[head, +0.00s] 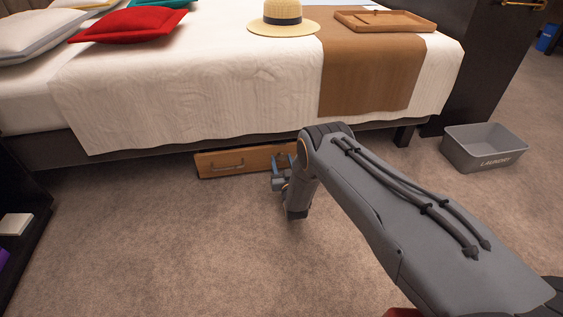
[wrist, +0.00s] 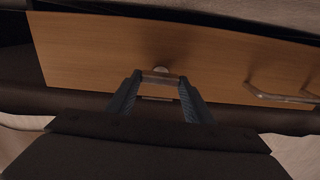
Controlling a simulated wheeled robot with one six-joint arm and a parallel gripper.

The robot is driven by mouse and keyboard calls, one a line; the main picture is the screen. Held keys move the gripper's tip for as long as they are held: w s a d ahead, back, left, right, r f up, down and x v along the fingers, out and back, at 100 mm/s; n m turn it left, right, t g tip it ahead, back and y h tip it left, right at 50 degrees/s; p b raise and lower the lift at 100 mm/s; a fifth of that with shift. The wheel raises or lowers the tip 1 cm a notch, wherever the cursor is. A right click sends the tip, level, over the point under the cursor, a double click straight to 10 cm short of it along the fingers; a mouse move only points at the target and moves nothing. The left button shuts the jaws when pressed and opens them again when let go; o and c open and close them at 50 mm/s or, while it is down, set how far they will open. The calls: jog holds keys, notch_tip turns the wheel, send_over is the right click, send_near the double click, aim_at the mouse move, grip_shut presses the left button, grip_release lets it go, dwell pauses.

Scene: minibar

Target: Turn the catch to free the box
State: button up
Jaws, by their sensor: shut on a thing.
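The box (head: 212,165) is a wooden, drawer-like box under the bed, with a bar handle (head: 227,168) on its front. Its front fills much of the wrist view (wrist: 90,55), where the handle shows at the right (wrist: 285,96). The catch (wrist: 161,71) is a small pale piece with a round end, at the middle of the wrist view against the box front. My gripper (wrist: 159,84) has its two fingers on either side of the catch and is shut on it. In the head view my gripper (head: 281,165) is at the right part of the box front, and my arm hides the catch.
The bed (head: 180,95) overhangs the box, with its dark frame edge just above. A grey laundry bin (head: 480,150) stands on the carpet at the right. A dark shelf (head: 20,200) is at the left edge. The carpet in front of the box is clear.

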jog(key=m, duration=0.4)
jog(key=shift+m+p, duration=0.3)
jog(key=shift+p, duration=0.05)
jog(key=m, duration=0.4)
jog(key=shift+d+f, duration=0.1)
jog(key=shift+d, duration=0.05)
jog(key=m, duration=0.4)
jog(key=shift+m+p, duration=0.35)
jog(key=shift+m, duration=0.05)
jog(key=shift+f+m, duration=0.15)
jog(key=shift+m, duration=1.85)
jog(key=o, duration=1.1)
jog(key=shift+c, duration=0.2)
jog(key=p+v, duration=0.4)
jog(key=v, duration=0.3)
jog(key=shift+s, duration=0.4)
